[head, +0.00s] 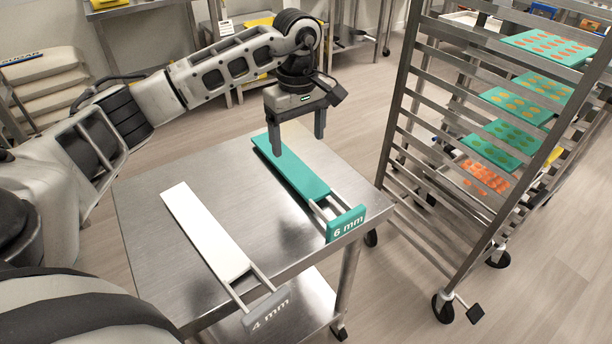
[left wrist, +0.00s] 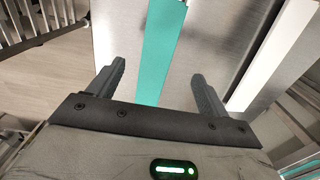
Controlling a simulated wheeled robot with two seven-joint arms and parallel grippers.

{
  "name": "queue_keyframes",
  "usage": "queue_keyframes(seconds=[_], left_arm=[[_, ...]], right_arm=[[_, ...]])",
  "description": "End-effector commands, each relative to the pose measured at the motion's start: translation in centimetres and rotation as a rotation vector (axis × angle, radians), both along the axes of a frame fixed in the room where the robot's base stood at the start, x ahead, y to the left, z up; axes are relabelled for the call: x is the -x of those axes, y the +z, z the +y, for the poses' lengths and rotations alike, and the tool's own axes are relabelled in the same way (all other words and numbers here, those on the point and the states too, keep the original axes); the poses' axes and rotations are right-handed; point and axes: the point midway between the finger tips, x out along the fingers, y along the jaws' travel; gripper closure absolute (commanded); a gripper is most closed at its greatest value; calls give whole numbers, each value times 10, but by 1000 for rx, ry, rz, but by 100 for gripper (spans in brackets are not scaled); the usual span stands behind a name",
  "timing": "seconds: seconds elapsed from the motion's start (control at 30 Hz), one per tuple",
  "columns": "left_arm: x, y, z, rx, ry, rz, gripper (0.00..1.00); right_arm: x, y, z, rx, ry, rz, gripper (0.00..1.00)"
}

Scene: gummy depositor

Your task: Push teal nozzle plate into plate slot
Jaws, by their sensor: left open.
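The teal nozzle plate (head: 292,168) lies flat on the steel table, with two rods leading to a teal end handle marked "6 mm" (head: 345,222) at the table's right edge. My left gripper (head: 298,144) is above the far part of this plate, fingers pointing down and apart, with nothing held. In the left wrist view the teal plate (left wrist: 160,55) runs between and beyond the open fingers (left wrist: 158,85). Whether the fingers touch it cannot be told. No plate slot can be made out. My right gripper is not in view.
A white plate (head: 205,230) with a grey "4 mm" handle (head: 266,312) lies left on the steel table (head: 140,205). A wheeled rack (head: 400,130) holding teal trays of gummies (head: 548,46) stands close on the right. Bare tabletop lies between the plates.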

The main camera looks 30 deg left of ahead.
Motion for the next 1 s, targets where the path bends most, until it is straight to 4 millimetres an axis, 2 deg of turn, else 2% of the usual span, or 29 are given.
queue_keyframes(seconds=[0.03, 0.13, 0.43, 0.7, 1.0], left_arm=[[0, -11, -1, 0, -2, 5, 22], [0, -27, -2, 0, -2, 3, 22], [0, -51, -3, 0, -3, 3, 22], [0, -89, -4, 1, -2, 1, 22], [0, -95, -4, 0, -3, -1, 22]], right_arm=[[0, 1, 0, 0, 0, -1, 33], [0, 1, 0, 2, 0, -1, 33], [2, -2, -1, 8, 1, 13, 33], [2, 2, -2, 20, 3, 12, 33], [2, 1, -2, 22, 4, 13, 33]])
